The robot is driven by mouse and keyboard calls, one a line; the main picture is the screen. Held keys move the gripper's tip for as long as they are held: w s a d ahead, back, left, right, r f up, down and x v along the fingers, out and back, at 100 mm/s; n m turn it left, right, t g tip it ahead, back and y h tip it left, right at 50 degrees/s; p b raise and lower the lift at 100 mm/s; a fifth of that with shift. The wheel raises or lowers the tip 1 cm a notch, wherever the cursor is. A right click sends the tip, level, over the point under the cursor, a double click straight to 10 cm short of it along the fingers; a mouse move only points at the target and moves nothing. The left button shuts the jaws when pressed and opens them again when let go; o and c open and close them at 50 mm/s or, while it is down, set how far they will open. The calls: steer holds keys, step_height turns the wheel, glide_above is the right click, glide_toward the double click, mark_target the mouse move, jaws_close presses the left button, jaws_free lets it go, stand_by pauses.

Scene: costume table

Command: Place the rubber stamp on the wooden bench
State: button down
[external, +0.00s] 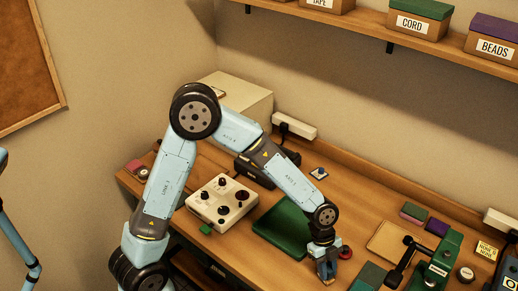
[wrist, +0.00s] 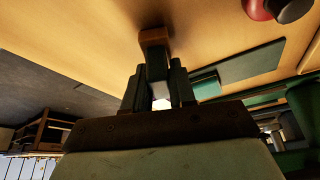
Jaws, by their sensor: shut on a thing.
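My gripper (external: 327,270) is low over the front part of the wooden bench (external: 370,215), just right of the green mat (external: 285,230). In the wrist view my gripper (wrist: 156,88) is shut on a dark upright piece with a brown block at its far end, which looks like the rubber stamp (wrist: 155,38). The brown block is close to the tan bench surface (wrist: 90,35); I cannot tell whether it touches. In the external view the stamp is mostly hidden by my fingers.
A red and dark round object (external: 345,252) lies close to the right of my gripper. A cream control box (external: 222,202) stands left of the mat. A tan square pad (external: 390,242) and a green press (external: 437,262) are to the right. A box shelf (external: 400,40) hangs above.

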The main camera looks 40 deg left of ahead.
steer(key=c, duration=0.9)
jaws_free()
steer(key=v, duration=1.1)
steer(key=s+a+r+n+t+y, duration=0.1)
steer(key=a+r+n+t+y, duration=0.3)
steer(key=a, duration=0.7)
steer(key=shift+s+a+r+n+t, duration=0.55)
steer(key=shift+s+a+r+n, duration=1.1)
steer(key=shift+s+a+n, duration=1.85)
steer(key=shift+s+a+r+n+t, duration=0.6)
steer(key=shift+s+a+r+n, duration=1.45)
steer(key=shift+a, duration=2.45)
steer(key=shift+s+a+r+n+t, duration=0.55)
steer(key=shift+s+a+r+n, duration=0.75)
steer(key=shift+s+a+n, duration=2.05)
steer(key=shift+w+a+n, duration=0.3)
steer(key=shift+w+a, duration=0.2)
steer(key=shift+a, duration=0.2)
